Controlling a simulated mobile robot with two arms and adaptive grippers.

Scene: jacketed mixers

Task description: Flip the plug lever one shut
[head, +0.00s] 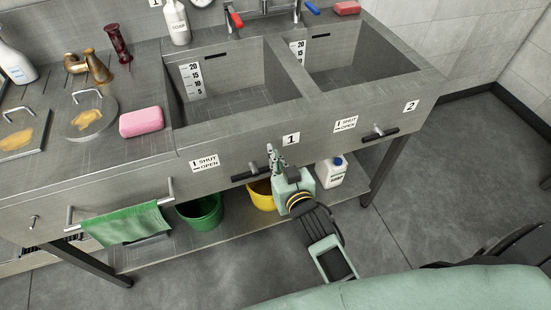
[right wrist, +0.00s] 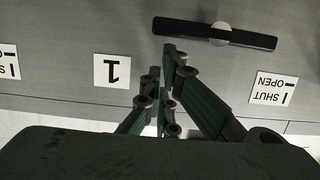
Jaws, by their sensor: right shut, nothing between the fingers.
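Plug lever one (head: 250,174) is a black bar on a round pale pivot on the sink's front panel, left of the "1" label (head: 291,139). It lies level, like the bar beside OPEN on its SHUT/OPEN label (head: 205,163). The upside-down right wrist view shows the whole lever (right wrist: 215,34). My right gripper (head: 272,154) is shut and empty, its fingertips close to the lever's right end in the head view. The fingertips (right wrist: 168,50) appear just short of the bar in the wrist view; I cannot tell if they touch. My left gripper is out of view.
Lever two (head: 380,134) is level beside the "2" label (head: 411,106). A towel (head: 127,224) hangs on a rail at left. A green bucket (head: 200,211), yellow bucket (head: 261,195) and white bottle (head: 331,172) stand on the lower shelf. Both basins look empty.

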